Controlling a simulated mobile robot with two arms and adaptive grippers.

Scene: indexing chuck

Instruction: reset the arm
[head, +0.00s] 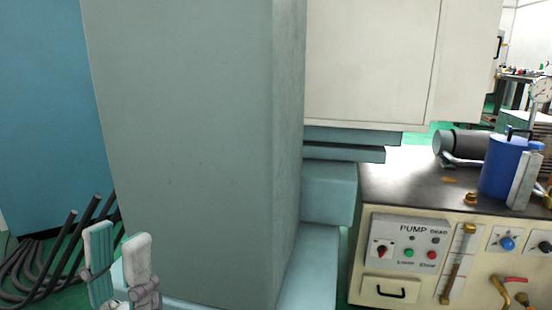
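My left gripper (118,236) is at the bottom left of the head view, with its fingers pointing up. Its two pale fingers stand apart with a narrow gap, and nothing shows between them. It is in front of the lower part of a large grey-green machine column (190,140). I cannot make out any touch between them. No chuck can be made out here.
Dark hoses (50,255) bend up from the floor at left, close to my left gripper. At right stands a pump bench (400,185) with a blue canister (508,165), a pale slab (524,182) and a grey motor (468,142). A white cabinet (370,60) fills the upper middle.

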